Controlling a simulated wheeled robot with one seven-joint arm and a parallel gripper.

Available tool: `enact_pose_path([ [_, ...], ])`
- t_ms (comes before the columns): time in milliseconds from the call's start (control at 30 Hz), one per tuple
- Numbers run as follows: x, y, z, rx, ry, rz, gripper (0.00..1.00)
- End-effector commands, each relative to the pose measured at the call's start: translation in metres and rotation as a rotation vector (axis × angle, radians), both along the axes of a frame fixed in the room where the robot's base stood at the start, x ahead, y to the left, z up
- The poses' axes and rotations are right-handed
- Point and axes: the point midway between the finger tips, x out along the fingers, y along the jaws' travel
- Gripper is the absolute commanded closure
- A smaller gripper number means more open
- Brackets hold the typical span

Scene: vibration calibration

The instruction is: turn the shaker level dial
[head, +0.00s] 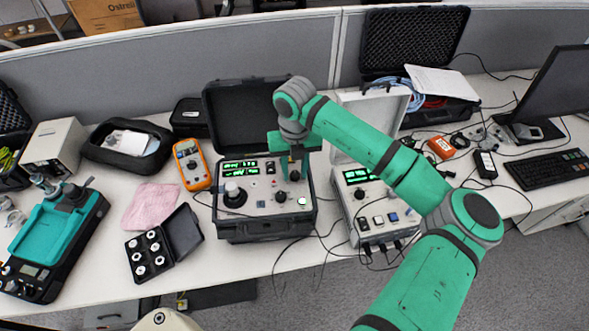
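The shaker unit (262,228) is a dark case with an open lid and a pale panel, at the middle of the table in the head view. Its panel has green displays (239,168), a round shaker head (233,194) at the left, and small black dials at the right. One dial (294,176) is right below my gripper (292,168); another dial (280,197) sits nearer the front. I cannot tell which is the level dial. My gripper points down over the panel's back right. Its fingers are small and partly hidden, so neither their opening nor contact shows.
A second instrument case (381,241) with an open pale lid stands close at the right, with cables between. An orange multimeter (192,164), pink cloth (150,207) and small open case (148,256) lie at the left. A grey partition (130,62) runs behind.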

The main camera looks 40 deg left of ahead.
Motion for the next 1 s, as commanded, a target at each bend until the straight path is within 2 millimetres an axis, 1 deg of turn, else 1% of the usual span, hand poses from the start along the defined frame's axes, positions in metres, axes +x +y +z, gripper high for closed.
enact_pose_path([
  [33,0.0000,0.0000,0.0001,0.000,0.000,0.000,0.72],
  [133,0.0000,0.0000,0.0002,0.000,0.000,0.000,0.96],
  [167,0.0000,0.0000,0.0002,0.000,0.000,0.000,1.00],
  [367,-0.0001,0.0001,0.0004,0.000,0.000,0.006,0.99],
  [567,0.0001,-0.0001,0.0009,-0.001,-0.001,0.058,0.99],
  [767,0.0003,-0.0003,0.0012,-0.001,-0.002,0.185,0.99],
  [1000,0.0003,-0.0003,0.0011,-0.001,-0.002,0.403,0.99],
])
